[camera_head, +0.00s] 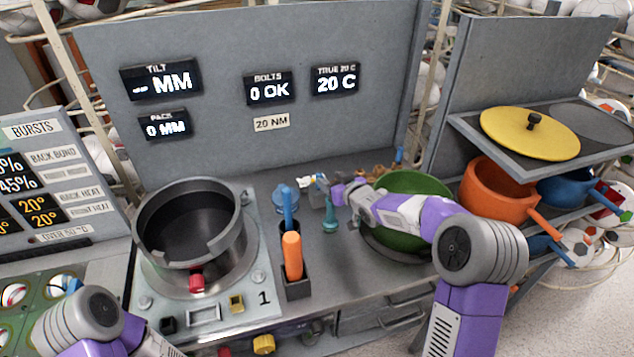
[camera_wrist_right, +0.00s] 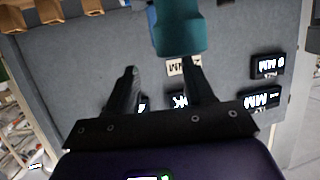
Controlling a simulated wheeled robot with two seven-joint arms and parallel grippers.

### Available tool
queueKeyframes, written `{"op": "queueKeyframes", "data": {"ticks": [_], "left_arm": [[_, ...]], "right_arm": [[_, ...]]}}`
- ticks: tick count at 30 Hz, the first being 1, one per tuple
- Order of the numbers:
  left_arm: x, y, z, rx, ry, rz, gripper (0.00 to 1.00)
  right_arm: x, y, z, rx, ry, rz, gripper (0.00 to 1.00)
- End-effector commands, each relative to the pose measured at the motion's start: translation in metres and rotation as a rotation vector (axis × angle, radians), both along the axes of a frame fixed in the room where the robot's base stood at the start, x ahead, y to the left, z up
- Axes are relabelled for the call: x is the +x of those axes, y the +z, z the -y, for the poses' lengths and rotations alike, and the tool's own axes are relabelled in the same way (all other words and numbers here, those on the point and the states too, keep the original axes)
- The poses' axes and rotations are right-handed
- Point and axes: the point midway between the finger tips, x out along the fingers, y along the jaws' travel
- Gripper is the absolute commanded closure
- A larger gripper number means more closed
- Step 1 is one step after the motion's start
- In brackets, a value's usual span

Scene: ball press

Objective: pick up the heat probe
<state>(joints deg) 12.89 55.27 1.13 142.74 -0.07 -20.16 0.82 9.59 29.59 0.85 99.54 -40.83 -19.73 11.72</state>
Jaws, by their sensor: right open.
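A small teal upright tool (camera_head: 330,217), which may be the heat probe, stands on the grey bench right of the middle. It shows large and cropped at the top of the right wrist view (camera_wrist_right: 180,28). My right gripper (camera_head: 312,182) is above and slightly left of it. In the wrist view the right gripper's two dark fingers (camera_wrist_right: 160,68) are apart with nothing held between them. The teal piece is near the tip of one finger; I cannot tell whether they touch. My left arm shows at bottom left, but its gripper is out of view.
A black holder (camera_head: 297,288) with orange- and blue-handled tools stands left of the teal tool. A dark round pan (camera_head: 190,225) is further left. A green bowl (camera_head: 415,185) lies behind my right arm. An orange pot (camera_head: 497,190) and a yellow lid (camera_head: 530,132) are at right.

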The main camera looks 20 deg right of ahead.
Motion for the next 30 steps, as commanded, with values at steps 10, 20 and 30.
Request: {"op": "queueKeyframes", "data": {"ticks": [10,20,30], "left_arm": [[0.0,-0.001,0.0,0.0,0.0,0.001,0.48],[0.001,0.0,0.0,0.0,0.0,0.001,0.48],[0.0,-0.001,0.0,0.0,0.0,0.001,0.48]], "right_arm": [[0.033,-0.017,-0.009,0.0,0.002,-0.002,0.48],[0.063,-0.031,-0.014,0.001,0.001,-0.003,0.48],[0.062,-0.035,-0.014,-0.002,0.0,-0.009,0.63]]}}
